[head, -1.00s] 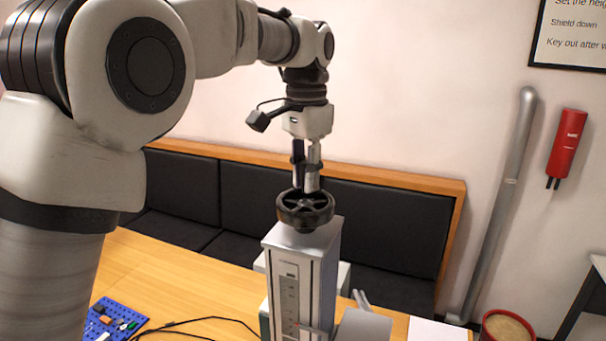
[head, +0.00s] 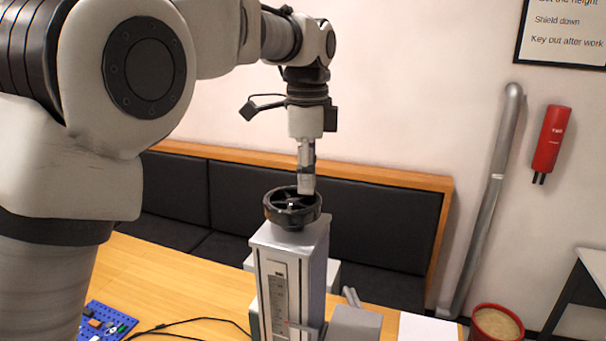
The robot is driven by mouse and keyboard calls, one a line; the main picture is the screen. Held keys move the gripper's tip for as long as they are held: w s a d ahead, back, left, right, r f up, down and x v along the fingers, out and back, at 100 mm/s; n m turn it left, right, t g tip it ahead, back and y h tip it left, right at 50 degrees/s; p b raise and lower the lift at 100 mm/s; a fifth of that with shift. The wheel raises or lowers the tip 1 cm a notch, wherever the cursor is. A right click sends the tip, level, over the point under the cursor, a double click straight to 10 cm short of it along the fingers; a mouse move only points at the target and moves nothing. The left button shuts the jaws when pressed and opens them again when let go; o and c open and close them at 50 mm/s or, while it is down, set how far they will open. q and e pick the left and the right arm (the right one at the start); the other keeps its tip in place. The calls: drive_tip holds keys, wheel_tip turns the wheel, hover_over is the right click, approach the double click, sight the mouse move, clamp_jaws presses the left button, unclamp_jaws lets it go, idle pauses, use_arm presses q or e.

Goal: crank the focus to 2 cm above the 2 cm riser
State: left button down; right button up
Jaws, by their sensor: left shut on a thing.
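A black spoked handwheel (head: 277,215) sits on top of the upright grey column (head: 308,262) of the laser marker. My left gripper (head: 306,190) points down from above and is shut on the handwheel, with its fingertips at the far right part of the wheel. The fingers show nearly edge-on, so the exact grip is hard to see. A scale strip (head: 278,290) runs down the column's front; its marks are too small to read. A thin reddish line or pointer (head: 300,325) shows low on the column. The riser is not visible. My right gripper is not in view.
The wooden table (head: 180,285) carries a blue pegboard (head: 105,322) with small parts and a black cable (head: 205,320). A dark padded bench (head: 370,235) stands behind. A red cylinder (head: 550,140) and a sign (head: 565,40) hang on the wall.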

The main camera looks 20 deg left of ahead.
sight(309, 202)
use_arm(q)
drive_tip(key=m, duration=0.3)
drive_tip(key=s+d+m, duration=0.1)
drive_tip(key=m, duration=0.1)
drive_tip(key=shift+m, duration=0.3)
drive_tip(key=m, duration=0.2)
drive_tip(key=s+m, duration=0.1)
drive_tip(key=m, duration=0.2)
drive_tip(key=shift+s+d+m, duration=0.2)
drive_tip(key=shift+d+m, duration=0.1)
drive_tip(key=c, duration=1)
unclamp_jaws()
drive_tip(key=shift+s, duration=0.1)
drive_tip(key=shift+c, duration=0.2)
drive_tip(key=shift+r, duration=0.1)
wheel_tip(309, 202, up, 12)
